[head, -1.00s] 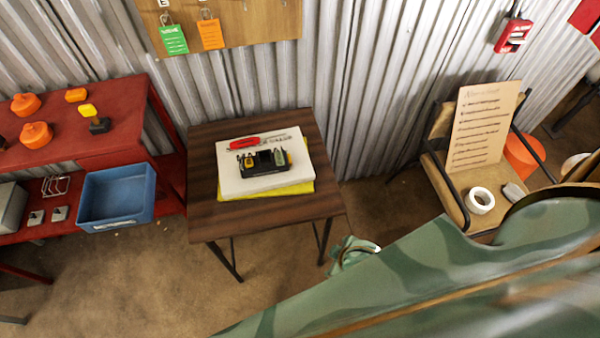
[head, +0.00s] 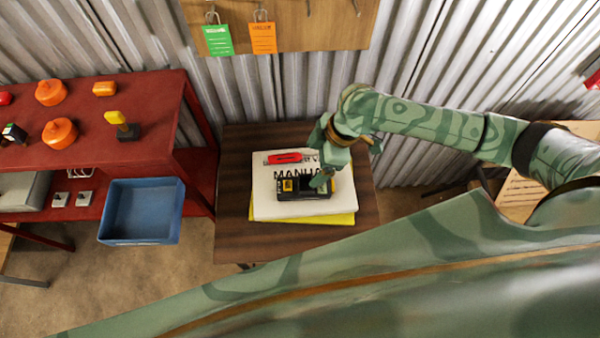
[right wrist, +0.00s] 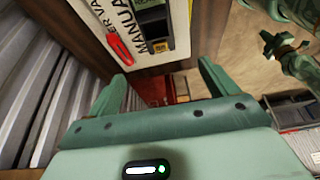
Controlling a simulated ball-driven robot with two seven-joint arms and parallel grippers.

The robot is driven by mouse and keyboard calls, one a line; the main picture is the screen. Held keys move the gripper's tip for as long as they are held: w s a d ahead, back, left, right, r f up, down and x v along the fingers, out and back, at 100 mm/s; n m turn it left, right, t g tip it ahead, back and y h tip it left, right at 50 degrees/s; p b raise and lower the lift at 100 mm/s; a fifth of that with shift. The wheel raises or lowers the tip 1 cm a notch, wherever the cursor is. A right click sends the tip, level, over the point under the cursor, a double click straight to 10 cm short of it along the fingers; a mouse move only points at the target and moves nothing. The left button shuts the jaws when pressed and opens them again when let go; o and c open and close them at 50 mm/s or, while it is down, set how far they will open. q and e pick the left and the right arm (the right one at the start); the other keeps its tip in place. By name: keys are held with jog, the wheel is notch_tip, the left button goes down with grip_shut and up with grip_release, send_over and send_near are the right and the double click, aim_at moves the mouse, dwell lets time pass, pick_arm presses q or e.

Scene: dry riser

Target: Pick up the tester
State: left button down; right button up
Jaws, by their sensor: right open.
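The tester (head: 292,194) is a black device with yellow parts. It lies on a white manual on the small dark wooden table (head: 235,215). It also shows at the top of the right wrist view (right wrist: 152,22).
The white manual (head: 262,205) lies on a yellow book (head: 335,219), with a red tool (head: 283,158) on top. A red shelf (head: 150,90) with orange items and a blue bin (head: 140,212) stands left. A corrugated wall (head: 320,85) is close behind the table.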

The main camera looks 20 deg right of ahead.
jog(key=b, duration=0.2)
send_near(292, 184)
jog(key=shift+s+a+f, duration=0.2)
jog(key=shift+s+f, duration=0.35)
jog(key=shift+f, duration=0.15)
jog(key=x, duration=0.1)
jog(key=b+x, duration=0.1)
jog(key=x, duration=0.2)
jog(key=shift+w, duration=0.3)
jog(key=shift+f+b, duration=0.15)
jog(key=shift+b, duration=0.15)
jog(key=x, duration=0.1)
jog(key=b+x, duration=0.1)
jog(key=x, duration=0.1)
jog(key=b+x, duration=0.1)
jog(key=x, duration=0.1)
jog(key=shift+w+a, duration=0.1)
jog(key=shift+w, duration=0.25)
pick_arm(q)
notch_tip(292, 184, down, 6)
jog(key=s, duration=0.2)
jog(key=shift+s+d, duration=0.15)
jog(key=shift+s, duration=0.1)
jog(key=shift+s+f, duration=0.1)
pick_arm(e)
jog(key=c, duration=1.2)
